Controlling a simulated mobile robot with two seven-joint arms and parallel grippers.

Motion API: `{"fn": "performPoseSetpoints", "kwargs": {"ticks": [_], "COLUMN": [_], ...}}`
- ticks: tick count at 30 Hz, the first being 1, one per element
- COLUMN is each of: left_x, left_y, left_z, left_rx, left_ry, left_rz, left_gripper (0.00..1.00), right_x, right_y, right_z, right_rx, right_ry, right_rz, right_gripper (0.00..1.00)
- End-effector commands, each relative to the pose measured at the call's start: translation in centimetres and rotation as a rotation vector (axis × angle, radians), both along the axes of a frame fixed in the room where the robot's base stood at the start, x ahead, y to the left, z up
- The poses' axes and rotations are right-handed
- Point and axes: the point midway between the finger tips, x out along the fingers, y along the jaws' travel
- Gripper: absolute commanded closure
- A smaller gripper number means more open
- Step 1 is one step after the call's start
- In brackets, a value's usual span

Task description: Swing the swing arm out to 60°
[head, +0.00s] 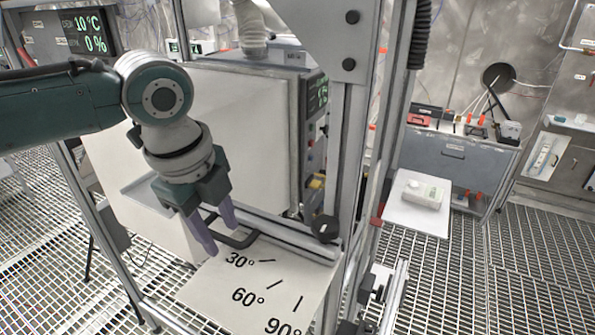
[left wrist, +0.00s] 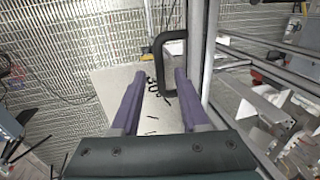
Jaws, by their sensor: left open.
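The swing arm (head: 292,239) is a grey metal bar running from a post with a black knob (head: 325,228) along the box's lower front. It lies on the box side of the 30° mark. Its black loop handle (head: 240,241) stands out over the pale angle plate (head: 215,287), marked 30°, 60° and 90°. My left gripper (head: 223,239) is open at the handle, its purple fingers pointing down. In the left wrist view, the handle's outer bar (left wrist: 160,62) shows between the fingertips (left wrist: 160,74); I cannot tell whether they touch it. My right gripper is not in view.
A large pale box (head: 235,120) stands behind the bar, and an upright metal post (head: 345,150) is to its right. A white tray (head: 415,217) with a small device stands farther right. The floor is metal grating (head: 470,280).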

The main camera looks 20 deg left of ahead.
Motion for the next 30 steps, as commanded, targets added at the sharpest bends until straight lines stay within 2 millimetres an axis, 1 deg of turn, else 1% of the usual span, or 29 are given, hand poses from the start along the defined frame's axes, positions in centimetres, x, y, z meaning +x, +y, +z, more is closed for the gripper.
{"fn": "performPoseSetpoints", "kwargs": {"ticks": [4,15,16,30], "left_x": [-0.02,-0.02,-0.02,-0.03], "left_y": [-0.01,0.00,0.01,0.01], "left_z": [-0.01,0.02,0.03,0.04], "left_rx": [0.000,0.000,0.000,0.000], "left_ry": [0.001,0.001,0.001,0.001], "left_rz": [0.000,0.000,0.000,0.000], "left_gripper": [0.56,0.98,1.00,1.00], "right_x": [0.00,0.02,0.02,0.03], "right_y": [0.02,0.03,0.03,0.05], "right_z": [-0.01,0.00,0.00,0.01], "right_rx": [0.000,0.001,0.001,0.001], "right_ry": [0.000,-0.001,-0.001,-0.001], "right_rz": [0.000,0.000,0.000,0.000], "right_gripper": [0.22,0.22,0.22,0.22]}}
